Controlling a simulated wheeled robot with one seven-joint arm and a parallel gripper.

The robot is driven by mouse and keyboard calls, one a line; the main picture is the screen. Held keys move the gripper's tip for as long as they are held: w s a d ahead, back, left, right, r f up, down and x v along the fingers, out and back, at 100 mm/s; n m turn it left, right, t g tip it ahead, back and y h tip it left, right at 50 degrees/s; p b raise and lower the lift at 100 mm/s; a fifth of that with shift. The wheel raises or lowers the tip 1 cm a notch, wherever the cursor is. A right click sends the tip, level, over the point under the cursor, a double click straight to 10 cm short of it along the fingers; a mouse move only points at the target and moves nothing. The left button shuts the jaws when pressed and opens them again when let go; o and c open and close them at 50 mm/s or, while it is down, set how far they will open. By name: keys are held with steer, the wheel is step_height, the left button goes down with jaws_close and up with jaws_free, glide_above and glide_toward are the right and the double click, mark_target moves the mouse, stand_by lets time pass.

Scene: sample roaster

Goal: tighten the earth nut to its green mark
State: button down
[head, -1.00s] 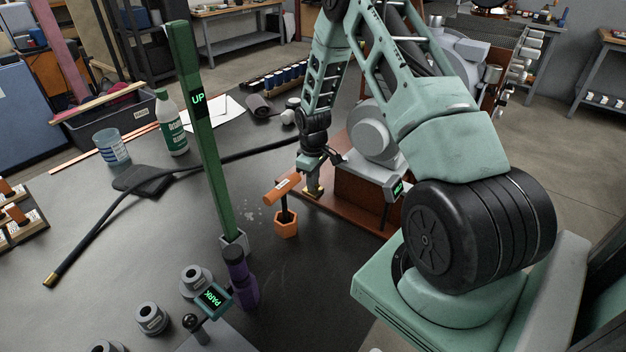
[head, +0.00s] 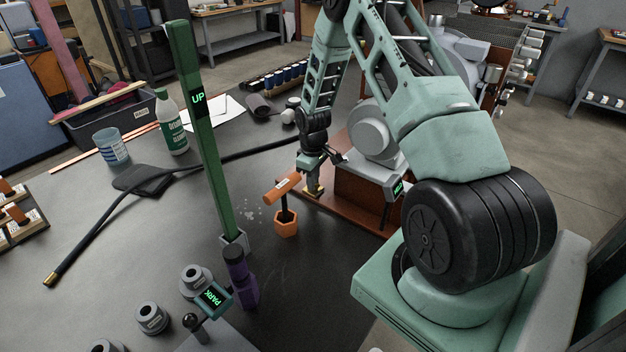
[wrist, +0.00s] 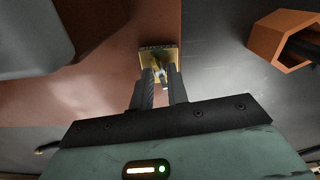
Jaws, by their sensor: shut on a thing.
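My gripper (head: 316,184) points down at the left edge of the brown base plate in the head view. In the wrist view its two dark fingers (wrist: 159,84) are shut on a small metal piece, the earth nut (wrist: 159,72), in front of a brass plate (wrist: 150,55). The brass plate also shows in the head view (head: 316,194), just below the fingers. The nut is mostly hidden between the fingertips. I cannot make out a green mark on or around it.
An orange-handled tool stands in an orange hex holder (head: 286,224) just left of the base plate (head: 352,222). A tall green post (head: 205,140) marked UP stands further left. A black cable (head: 100,215) with a brass end crosses the bench. A grey machine (head: 372,140) is right of my gripper.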

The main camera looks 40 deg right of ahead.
steer(key=c, duration=1.4)
jaws_free()
steer(key=shift+o, duration=0.2)
step_height(320, 180, up, 17)
steer(key=shift+r, duration=0.2)
